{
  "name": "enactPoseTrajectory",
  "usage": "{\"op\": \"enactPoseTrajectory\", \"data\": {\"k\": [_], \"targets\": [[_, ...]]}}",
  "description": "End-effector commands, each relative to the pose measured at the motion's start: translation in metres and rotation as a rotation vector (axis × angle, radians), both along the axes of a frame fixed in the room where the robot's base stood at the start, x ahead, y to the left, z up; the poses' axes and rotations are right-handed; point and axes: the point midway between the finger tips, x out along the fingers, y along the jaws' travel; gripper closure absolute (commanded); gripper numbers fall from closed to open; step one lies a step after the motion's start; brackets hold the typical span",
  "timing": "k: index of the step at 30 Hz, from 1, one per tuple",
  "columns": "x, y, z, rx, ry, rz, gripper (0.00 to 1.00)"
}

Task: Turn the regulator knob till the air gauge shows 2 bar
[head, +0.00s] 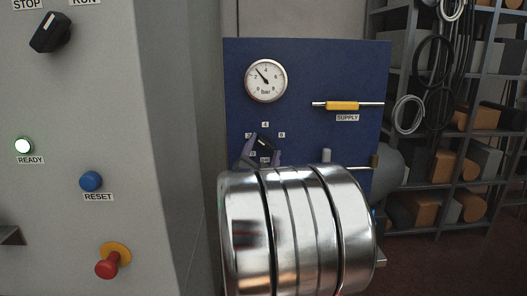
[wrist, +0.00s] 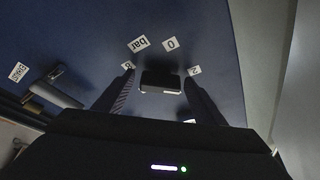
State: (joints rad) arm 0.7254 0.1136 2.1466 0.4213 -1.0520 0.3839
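The round white air gauge (head: 266,80) is at the upper left of the blue panel (head: 330,70). Its needle points up and left, between the 2 and the 4. The black regulator knob (head: 264,142) is below it, ringed by number labels and partly hidden by my arm. In the wrist view the knob (wrist: 162,80) sits between the two fingers of my gripper (wrist: 158,84), one finger on each side. A gap shows at the left finger; the right finger is very near the knob, and contact there cannot be told. My gripper also shows in the head view (head: 262,154).
A yellow supply valve handle (head: 342,106) is right of the gauge. A grey cabinet (head: 90,140) on the left carries a black switch (head: 50,33), a lit READY lamp (head: 23,146), a blue RESET button (head: 91,181) and a red button (head: 107,265). Loaded shelves (head: 460,130) stand at right.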

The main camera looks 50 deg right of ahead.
Motion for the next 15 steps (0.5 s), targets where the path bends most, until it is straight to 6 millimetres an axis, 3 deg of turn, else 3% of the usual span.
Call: {"op": "enactPoseTrajectory", "data": {"k": [15], "targets": [[-0.004, 0.011, -0.003, -0.001, 0.000, 0.002, 0.32]]}}
